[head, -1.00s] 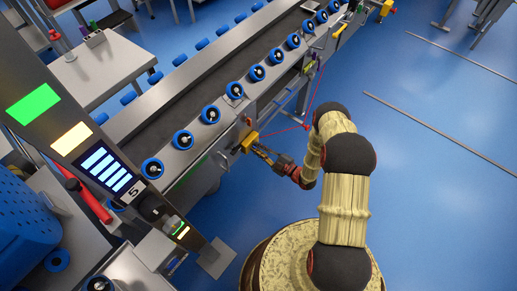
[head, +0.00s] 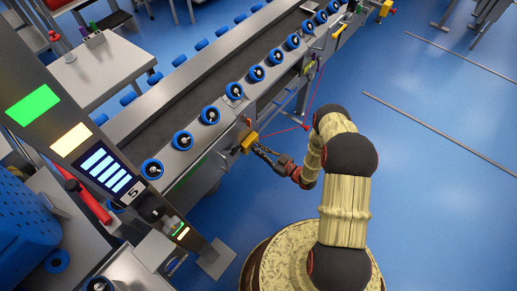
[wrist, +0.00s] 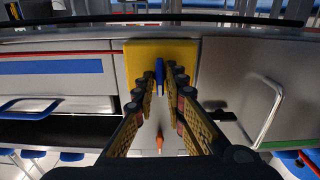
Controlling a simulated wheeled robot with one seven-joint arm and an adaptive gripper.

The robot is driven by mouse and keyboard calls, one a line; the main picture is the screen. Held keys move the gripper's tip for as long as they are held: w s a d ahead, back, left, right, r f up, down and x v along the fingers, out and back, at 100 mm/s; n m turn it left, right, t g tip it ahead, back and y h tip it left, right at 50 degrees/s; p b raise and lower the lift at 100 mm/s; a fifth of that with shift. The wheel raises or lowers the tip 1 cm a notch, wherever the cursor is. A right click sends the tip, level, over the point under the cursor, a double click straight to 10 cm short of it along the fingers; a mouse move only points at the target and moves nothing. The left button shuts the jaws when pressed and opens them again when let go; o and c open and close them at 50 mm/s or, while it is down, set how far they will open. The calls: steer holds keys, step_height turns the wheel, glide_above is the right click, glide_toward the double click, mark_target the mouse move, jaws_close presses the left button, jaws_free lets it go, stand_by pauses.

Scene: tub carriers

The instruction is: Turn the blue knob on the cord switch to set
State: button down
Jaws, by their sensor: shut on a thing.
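The cord switch is a yellow box (head: 250,141) on the near side of the conveyor frame, with a red cord running from it. In the wrist view its yellow face (wrist: 134,62) fills the top middle. The blue knob (wrist: 160,76) stands out as a narrow upright bar between my fingertips. My gripper (wrist: 161,88) is shut on the knob, with one finger on each side. In the head view my gripper (head: 264,152) reaches the box from the lower right and the knob is hidden. I cannot read the knob's position marks.
A small orange-tipped part (wrist: 159,142) shows below the knob, between the fingers. The red cord (head: 290,130) runs near my gripper.

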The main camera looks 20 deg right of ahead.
steer(key=shift+m, duration=0.4)
steer(key=c, duration=2)
jaws_free()
steer(key=shift+o, duration=0.6)
steer(key=v, duration=1.2)
